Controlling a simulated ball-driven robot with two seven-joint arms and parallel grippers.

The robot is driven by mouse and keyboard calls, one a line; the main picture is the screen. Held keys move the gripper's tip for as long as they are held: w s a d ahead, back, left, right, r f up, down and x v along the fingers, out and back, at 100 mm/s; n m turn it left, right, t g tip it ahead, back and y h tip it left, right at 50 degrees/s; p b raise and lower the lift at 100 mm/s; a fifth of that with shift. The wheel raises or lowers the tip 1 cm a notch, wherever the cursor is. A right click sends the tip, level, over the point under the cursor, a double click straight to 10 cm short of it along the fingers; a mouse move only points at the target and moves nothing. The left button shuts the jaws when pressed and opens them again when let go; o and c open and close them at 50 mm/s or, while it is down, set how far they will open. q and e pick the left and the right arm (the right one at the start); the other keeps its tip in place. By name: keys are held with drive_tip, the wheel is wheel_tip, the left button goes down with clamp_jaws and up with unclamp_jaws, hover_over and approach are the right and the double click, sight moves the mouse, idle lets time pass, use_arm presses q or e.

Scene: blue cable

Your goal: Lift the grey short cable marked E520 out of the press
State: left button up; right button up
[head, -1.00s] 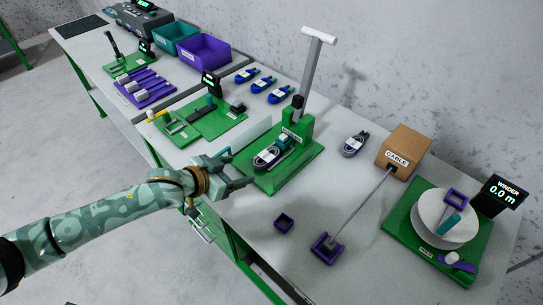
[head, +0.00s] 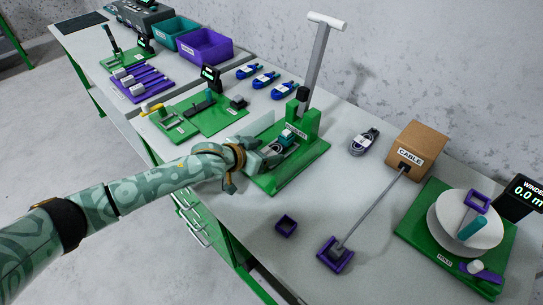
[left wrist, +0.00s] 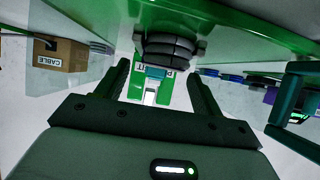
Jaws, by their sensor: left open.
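The green press (head: 314,162) stands mid-table with its tall T-shaped lever (head: 319,65) raised. A grey coiled cable (head: 287,146) lies in it, partly hidden behind my left gripper (head: 264,157); its marking cannot be read. In the left wrist view a dark coil (left wrist: 170,45) shows just beyond the tips of my open left gripper (left wrist: 160,70), roughly centred between the fingers. Nothing is held between them. A teal block and white label of the press (left wrist: 152,88) show between the fingers. My right gripper is not in view.
A second grey cable (head: 364,142) lies on the table right of the press, near a cardboard cable box (head: 418,148). A green winder base (head: 424,225) is at the right. Blue cables (head: 264,80) lie behind.

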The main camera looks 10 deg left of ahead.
sight(273, 151)
use_arm(q)
drive_tip(key=shift+b+x, duration=0.3)
drive_tip(key=shift+x, duration=0.9)
drive_tip(key=shift+a, duration=0.1)
drive_tip(key=shift+s, duration=0.1)
drive_tip(key=c, duration=1.1)
drive_tip(key=shift+r, duration=0.15)
